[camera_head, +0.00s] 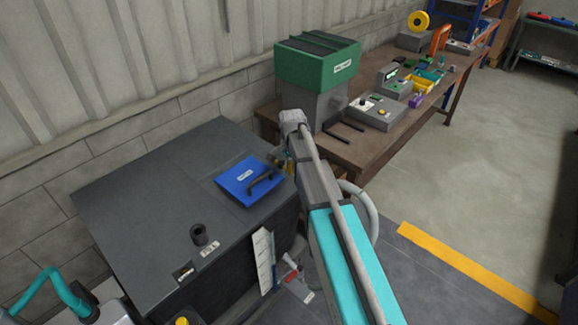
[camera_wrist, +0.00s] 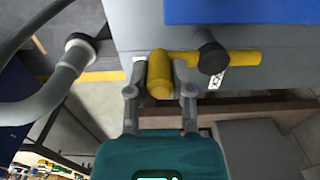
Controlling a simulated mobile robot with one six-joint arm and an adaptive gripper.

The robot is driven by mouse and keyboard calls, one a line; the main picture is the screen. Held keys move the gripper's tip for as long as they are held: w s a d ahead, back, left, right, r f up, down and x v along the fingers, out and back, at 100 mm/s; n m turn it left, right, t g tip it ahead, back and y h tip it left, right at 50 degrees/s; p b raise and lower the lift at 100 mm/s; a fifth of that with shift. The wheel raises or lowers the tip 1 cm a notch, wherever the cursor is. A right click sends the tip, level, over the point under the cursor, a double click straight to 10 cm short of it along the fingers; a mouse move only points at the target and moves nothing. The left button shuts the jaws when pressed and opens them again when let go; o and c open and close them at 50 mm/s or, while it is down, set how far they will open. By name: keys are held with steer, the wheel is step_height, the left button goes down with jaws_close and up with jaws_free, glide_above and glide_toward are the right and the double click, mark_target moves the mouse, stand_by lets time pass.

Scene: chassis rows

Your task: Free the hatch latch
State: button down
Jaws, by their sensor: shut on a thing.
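The blue hatch (camera_head: 237,175) lies on the dark cabinet top, flat and closed, with a black handle (camera_head: 265,178) on it. Its blue edge (camera_wrist: 240,10) shows at the top of the wrist view. The yellow hatch latch (camera_wrist: 240,57) runs sideways beside the hatch, with a dark round knob at its middle. My gripper (camera_wrist: 160,77) is shut on the latch's near yellow end, one finger on each side. In the head view my gripper (camera_head: 277,156) is at the hatch's far right corner, and my arm hides most of the latch.
The dark cabinet (camera_head: 140,205) has a short black cylinder (camera_head: 199,235) on its top. A workbench (camera_head: 385,145) with a green-topped machine (camera_head: 317,62) and several small items stands behind my arm. The floor to the right is clear, with a yellow stripe (camera_head: 470,270).

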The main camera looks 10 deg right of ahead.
steer(key=shift+s, duration=0.15)
steer(key=c, duration=0.5)
jaws_free()
steer(key=shift+r, duration=0.15)
